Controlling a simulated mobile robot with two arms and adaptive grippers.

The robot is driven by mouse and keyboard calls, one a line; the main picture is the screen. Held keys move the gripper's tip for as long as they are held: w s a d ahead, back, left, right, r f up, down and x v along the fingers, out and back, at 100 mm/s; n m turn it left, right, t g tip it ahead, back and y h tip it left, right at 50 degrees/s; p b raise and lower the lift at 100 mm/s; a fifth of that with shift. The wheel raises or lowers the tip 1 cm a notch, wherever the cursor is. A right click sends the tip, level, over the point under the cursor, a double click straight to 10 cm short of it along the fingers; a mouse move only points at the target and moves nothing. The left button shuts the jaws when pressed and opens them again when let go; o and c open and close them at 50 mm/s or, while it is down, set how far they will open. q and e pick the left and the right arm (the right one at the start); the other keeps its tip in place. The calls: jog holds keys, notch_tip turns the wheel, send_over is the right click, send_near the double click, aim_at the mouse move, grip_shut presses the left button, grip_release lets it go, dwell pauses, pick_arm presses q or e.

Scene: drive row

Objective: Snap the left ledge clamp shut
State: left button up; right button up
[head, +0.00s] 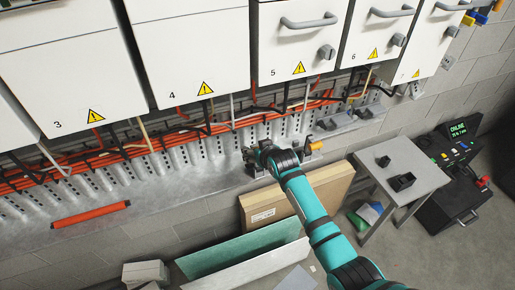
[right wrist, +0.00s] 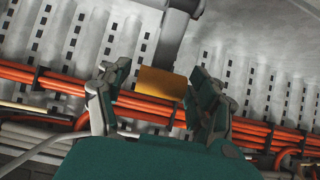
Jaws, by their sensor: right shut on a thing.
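The left ledge clamp (head: 252,168) is a grey fitting on the ledge below the cabinets, mostly hidden by my gripper in the head view. Its yellow-orange handle (right wrist: 162,83) on a grey arm (right wrist: 180,28) shows in the right wrist view, between my fingers. My right gripper (right wrist: 158,97) is shut on this handle. In the head view my right gripper (head: 262,156) is at the ledge's front edge. Whether the clamp is fully closed cannot be seen. My left gripper is not in view.
Another yellow-orange handle (head: 315,146) is just right of my gripper. Orange cables (head: 130,152) run behind the ledge (head: 160,187). An orange rod (head: 90,215) lies at its left. Boards (head: 325,187) lean below. A small grey table (head: 405,165) stands at the right.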

jog(key=o, duration=1.7)
jog(key=shift+s, duration=0.1)
jog(key=v, duration=1.2)
jog(key=shift+s, duration=0.1)
